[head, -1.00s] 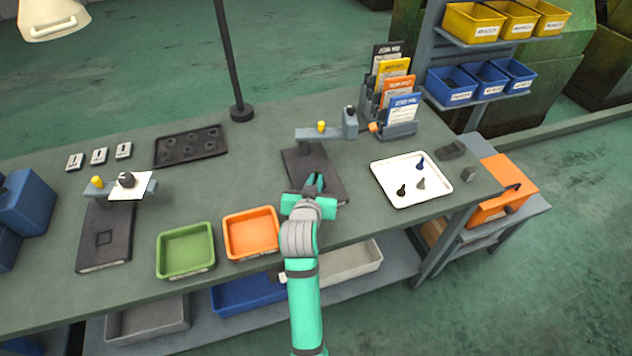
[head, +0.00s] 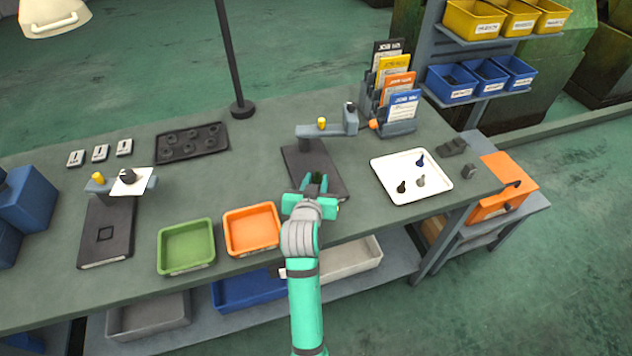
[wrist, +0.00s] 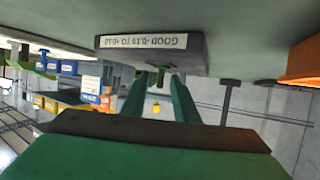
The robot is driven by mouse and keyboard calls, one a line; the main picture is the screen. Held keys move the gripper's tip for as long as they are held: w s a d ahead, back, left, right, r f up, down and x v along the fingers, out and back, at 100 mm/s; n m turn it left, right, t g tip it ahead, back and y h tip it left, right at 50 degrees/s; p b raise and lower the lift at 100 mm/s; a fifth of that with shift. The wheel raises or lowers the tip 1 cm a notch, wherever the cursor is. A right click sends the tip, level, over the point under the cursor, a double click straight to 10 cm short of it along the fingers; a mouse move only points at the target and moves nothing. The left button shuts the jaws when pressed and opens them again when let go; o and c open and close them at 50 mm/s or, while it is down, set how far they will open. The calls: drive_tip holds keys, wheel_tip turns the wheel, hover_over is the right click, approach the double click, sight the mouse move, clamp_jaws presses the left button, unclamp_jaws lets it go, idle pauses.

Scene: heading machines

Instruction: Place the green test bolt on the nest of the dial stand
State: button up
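The dial stand at my gripper has a dark base (head: 298,160) and a grey arm with a yellow cap (head: 321,124). Its front edge (wrist: 150,44) with a "GOOD -0.10 TO +0.10" label shows upside down in the wrist view. My gripper (head: 317,182) is low over this base with its fingers spread. The green test bolt (wrist: 160,76) is a small dark green shape between the fingertips, and gaps seem to show on both sides. It appears upright at the base; the nest beneath is hidden. In the head view the bolt (head: 316,179) is mostly hidden.
A second dial stand (head: 104,225) is at left. Green (head: 187,267) and orange (head: 253,252) trays lie left of my gripper.

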drive_tip(key=v, duration=1.1)
drive_tip(key=shift+s, duration=0.4)
drive_tip(key=shift+a, duration=0.15)
